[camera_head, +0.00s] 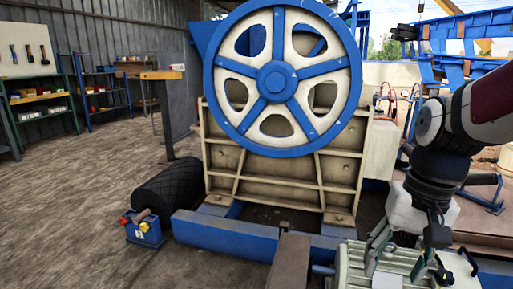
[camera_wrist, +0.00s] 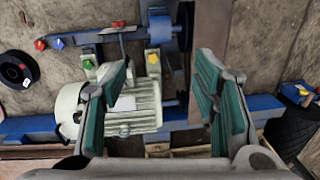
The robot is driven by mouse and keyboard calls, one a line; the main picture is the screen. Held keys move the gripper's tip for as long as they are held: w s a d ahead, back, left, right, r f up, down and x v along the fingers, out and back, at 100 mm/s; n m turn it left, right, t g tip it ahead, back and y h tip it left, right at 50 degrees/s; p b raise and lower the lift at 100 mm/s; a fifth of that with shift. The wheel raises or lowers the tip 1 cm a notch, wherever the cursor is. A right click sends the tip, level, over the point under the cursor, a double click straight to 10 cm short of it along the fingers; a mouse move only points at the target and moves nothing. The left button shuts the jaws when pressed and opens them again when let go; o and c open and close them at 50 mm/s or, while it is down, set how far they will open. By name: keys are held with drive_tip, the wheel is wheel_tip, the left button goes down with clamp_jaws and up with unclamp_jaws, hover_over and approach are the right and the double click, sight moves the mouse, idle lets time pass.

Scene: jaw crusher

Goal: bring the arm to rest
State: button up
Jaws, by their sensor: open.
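My arm hangs down at the right of the head view, and my gripper (camera_head: 418,262) is at its lower end, pointing down over a pale green motor (camera_head: 350,268). In the wrist view the two green-padded fingers of my gripper (camera_wrist: 163,72) stand wide apart. Nothing is held between them. The motor (camera_wrist: 140,108) shows behind and beside the left finger, which hides part of it. I cannot tell whether the fingers touch the motor.
The jaw crusher's large blue and cream flywheel (camera_head: 277,68) stands in the middle on a blue base frame (camera_head: 228,238). A black roller (camera_head: 170,190) and a small blue battery-like box (camera_head: 143,230) lie left. Shelves (camera_head: 38,107) line the far left; the floor there is clear.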

drive_tip(key=s+a+r+n+h, duration=0.1)
drive_tip(key=s+a+n, duration=0.1)
drive_tip(key=s, duration=0.8)
drive_tip(key=s+a+r+n, duration=0.1)
drive_tip(key=s+a, duration=0.1)
drive_tip(key=s, duration=0.8)
wheel_tip(320, 180, up, 34)
drive_tip(key=t+p, duration=0.4)
drive_tip(key=p, duration=2.9)
drive_tip(key=shift+w+d+r+n, duration=0.15)
drive_tip(key=shift+r+n, duration=0.05)
drive_tip(key=shift+n, duration=0.2)
